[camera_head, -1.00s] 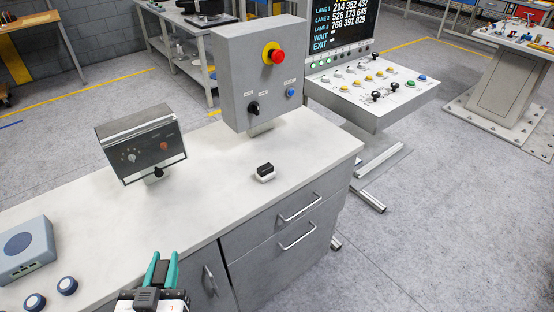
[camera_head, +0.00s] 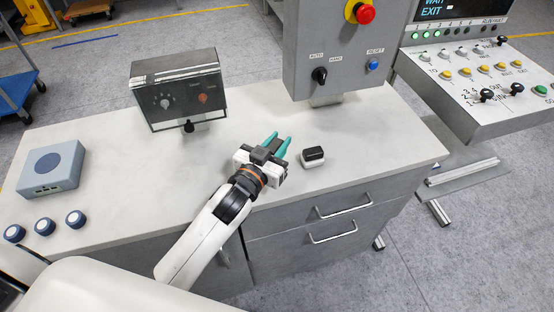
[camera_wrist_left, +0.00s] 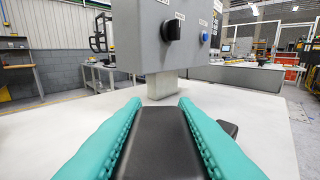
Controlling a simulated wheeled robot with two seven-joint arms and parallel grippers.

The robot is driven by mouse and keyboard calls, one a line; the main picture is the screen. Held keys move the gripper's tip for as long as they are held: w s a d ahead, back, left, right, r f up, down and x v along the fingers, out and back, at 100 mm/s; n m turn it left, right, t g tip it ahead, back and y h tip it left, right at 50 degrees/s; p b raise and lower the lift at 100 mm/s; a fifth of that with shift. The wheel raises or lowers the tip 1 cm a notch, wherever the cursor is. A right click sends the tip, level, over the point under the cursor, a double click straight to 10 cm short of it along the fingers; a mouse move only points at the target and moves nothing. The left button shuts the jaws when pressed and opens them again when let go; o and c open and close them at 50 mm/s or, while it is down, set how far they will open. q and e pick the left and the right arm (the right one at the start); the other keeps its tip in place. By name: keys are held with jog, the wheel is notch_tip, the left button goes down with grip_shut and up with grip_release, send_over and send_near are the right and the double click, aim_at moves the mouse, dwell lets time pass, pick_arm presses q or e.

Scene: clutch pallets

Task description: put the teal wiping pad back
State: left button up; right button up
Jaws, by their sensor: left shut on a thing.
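My left gripper (camera_head: 279,142) has teal fingers and is over the counter, left of the small black-topped white block. It is shut on a dark block (camera_head: 275,147) that lies between the fingers. In the left wrist view the dark block (camera_wrist_left: 160,142) fills the space between the teal fingers, and its underside is hidden. I cannot make out a teal pad apart from the fingers. The black-topped white block (camera_head: 313,157) stands on the counter (camera_head: 110,150); a dark part of it (camera_wrist_left: 229,128) shows behind the right finger. My right gripper is not in view.
A grey control box (camera_head: 335,45) with a red button stands behind the gripper. A tilted meter box (camera_head: 180,95) is at the back left. A blue-grey box (camera_head: 50,168) and several round knobs (camera_head: 45,226) are at the left. The counter between is clear.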

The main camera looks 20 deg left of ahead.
pick_arm(q)
jog(key=shift+f, duration=0.55)
notch_tip(320, 180, down, 3)
jog(key=shift+f, duration=0.4)
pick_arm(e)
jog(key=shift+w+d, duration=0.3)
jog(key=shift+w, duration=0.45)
pick_arm(q)
jog(key=shift+f, duration=0.15)
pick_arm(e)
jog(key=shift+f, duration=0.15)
pick_arm(q)
jog(key=o, duration=1)
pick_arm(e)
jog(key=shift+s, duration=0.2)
